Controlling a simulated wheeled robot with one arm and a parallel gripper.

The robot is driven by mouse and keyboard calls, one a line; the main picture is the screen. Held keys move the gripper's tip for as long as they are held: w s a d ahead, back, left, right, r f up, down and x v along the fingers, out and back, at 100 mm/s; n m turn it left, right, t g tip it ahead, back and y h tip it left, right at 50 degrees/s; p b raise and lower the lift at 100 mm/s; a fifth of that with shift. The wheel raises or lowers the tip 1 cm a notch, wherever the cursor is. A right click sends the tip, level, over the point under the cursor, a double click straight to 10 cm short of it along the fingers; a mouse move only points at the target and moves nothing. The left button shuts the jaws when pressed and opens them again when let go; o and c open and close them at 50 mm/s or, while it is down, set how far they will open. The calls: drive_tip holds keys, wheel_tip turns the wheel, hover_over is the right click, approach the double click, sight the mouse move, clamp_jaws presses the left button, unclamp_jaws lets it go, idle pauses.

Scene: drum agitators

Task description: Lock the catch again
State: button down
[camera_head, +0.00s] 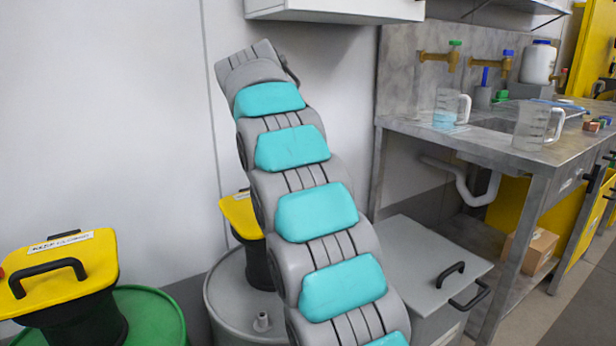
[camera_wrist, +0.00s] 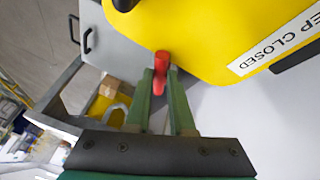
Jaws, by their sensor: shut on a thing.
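A yellow lid with a "KEEP CLOSED" label (camera_wrist: 215,30) fills the upper right of the wrist view. A red catch (camera_wrist: 162,60) sticks out at its edge. My gripper (camera_wrist: 161,74), with green fingers, is shut on the red catch. A further red part shows between the fingers, so how far the catch reaches is hard to tell. In the head view, a yellow lid (camera_head: 238,212) on the grey drum (camera_head: 225,300) is partly hidden behind my arm; it looks like the same lid. My gripper and the catch are hidden there.
A second yellow lid (camera_head: 62,262) with a black handle stands on a green drum (camera_head: 150,305) at the left. A grey box with handles (camera_head: 420,262) stands right of my arm. A metal bench (camera_head: 500,150) with jugs stands beyond it. A wall cabinet (camera_head: 340,8) hangs above.

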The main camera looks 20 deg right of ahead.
idle(0.3)
drive_tip(key=c, duration=1.1)
unclamp_jaws()
drive_tip(key=shift+d+f+b, duration=0.1)
drive_tip(key=shift+b, duration=0.3)
